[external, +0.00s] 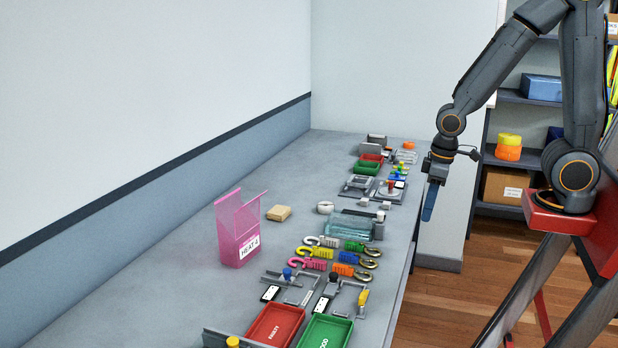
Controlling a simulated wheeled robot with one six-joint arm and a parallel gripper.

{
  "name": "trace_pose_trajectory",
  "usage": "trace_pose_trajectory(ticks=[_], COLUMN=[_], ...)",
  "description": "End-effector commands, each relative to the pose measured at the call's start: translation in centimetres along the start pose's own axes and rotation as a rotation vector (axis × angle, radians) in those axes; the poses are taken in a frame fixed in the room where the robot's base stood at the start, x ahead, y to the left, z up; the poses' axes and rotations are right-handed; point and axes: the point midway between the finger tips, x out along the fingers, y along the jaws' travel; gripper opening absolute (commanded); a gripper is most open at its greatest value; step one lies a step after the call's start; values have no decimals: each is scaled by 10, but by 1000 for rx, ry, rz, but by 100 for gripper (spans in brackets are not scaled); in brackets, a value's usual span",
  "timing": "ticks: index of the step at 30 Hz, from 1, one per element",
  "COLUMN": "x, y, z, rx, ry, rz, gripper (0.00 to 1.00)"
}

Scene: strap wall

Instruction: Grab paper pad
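A small tan block (278,213) lies flat on the grey bench, just right of a pink open-topped box. It may be the paper pad, but I cannot tell for sure at this size. My gripper (428,215) hangs at the end of my arm, pointing down, beyond the bench's right edge. It is well to the right of the tan block and touches nothing that I can see. Its blue fingers are seen nearly edge-on, so whether they are apart is unclear.
The pink box (238,232) stands upright on the bench (170,260). Hooks with coloured straps (340,252), a clear glassy box (345,228), and red (276,325) and green (326,332) trays line the right side. Free bench lies left and behind the tan block.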

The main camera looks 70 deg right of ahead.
Motion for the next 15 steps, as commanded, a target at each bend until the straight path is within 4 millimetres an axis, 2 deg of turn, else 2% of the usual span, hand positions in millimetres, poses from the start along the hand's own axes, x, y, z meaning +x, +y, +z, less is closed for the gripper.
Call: trace_pose_trajectory(ticks=[1, 2, 10, 15], x=[0, 0, 0, 0], y=[0, 0, 0, 0], z=[0, 0, 0, 0], rx=[0, 0, 0, 0], ry=[0, 0, 0, 0], rz=[0, 0, 0, 0], gripper=[30, 35, 81, 81])
